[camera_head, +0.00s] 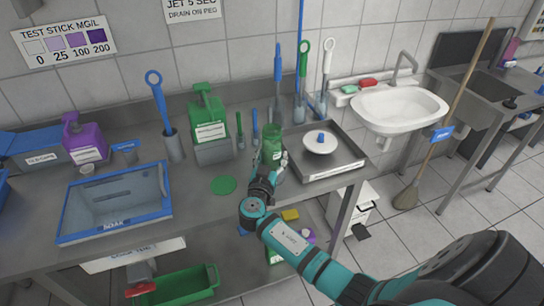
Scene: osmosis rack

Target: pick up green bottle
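A small dark green bottle (271,138) stands upright on the steel counter, just left of the square tray. A larger green jug-like bottle (208,110) with a white label stands against the wall to its left. My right gripper (275,162) is at the lower part of the small green bottle. A finger shows along its right side, and the bottle's base is partly hidden by the gripper. I cannot tell whether the fingers are closed on the bottle or only around it. My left gripper is not in view.
A steel tray (340,168) with a white dish (320,143) lies right of the bottle. A green disc (223,185) lies left of it. Brushes stand behind. A blue-rimmed basin (70,213), a purple bottle (84,140) and a sink (398,105) are farther off.

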